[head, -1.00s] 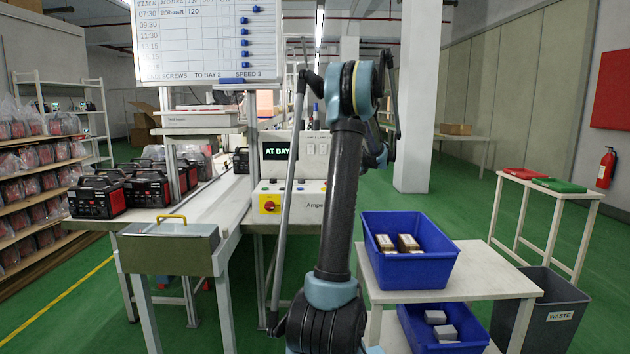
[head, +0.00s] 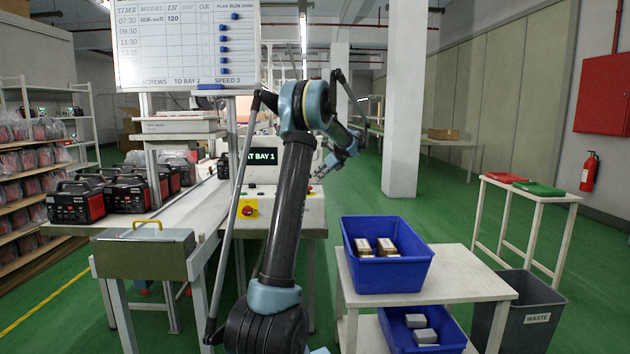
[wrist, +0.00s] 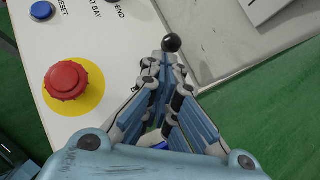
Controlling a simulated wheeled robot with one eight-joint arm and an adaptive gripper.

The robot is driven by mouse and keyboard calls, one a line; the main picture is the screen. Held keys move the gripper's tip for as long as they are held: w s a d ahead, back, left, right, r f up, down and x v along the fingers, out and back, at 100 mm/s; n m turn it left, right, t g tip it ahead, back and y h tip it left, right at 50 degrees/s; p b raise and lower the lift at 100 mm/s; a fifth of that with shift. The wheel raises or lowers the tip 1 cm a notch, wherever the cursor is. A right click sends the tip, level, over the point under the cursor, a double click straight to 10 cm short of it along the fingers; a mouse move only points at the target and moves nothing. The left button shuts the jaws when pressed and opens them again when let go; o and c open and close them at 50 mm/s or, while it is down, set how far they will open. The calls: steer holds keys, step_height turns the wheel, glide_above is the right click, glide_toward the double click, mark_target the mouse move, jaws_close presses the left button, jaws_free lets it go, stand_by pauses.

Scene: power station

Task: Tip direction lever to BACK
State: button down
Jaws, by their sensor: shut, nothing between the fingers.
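A black ball knob (wrist: 172,43), apparently the top of the direction lever, shows in the wrist view just beyond my fingertips. Its shaft is mostly hidden, and I cannot tell its tilt or whether the fingers touch it. No BACK label is readable. My gripper (wrist: 162,62) is shut and empty, pointing at the knob; it also shows in the head view (head: 345,152), right of the control panel. The white control panel (wrist: 95,45) lies below it in the wrist view. In the head view its display (head: 262,155) reads "AT BAY 1". My arm hides part of the panel.
A red mushroom button (wrist: 67,79) on a yellow disc and a blue RESET button (wrist: 41,10) sit left of the gripper. A blue bin (head: 382,268) with boxes stands on a white cart at right. Green floor (head: 430,215) behind the cart is clear.

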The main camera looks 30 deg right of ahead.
steer(key=shift+r, duration=0.4)
steer(key=shift+w, duration=0.1)
steer(key=shift+r, duration=0.1)
steer(key=shift+s+r, duration=0.25)
steer(key=w+d+r+v, duration=0.1)
steer(key=v, duration=0.8)
steer(key=shift+w, duration=0.2)
steer(key=shift+a+f, duration=0.1)
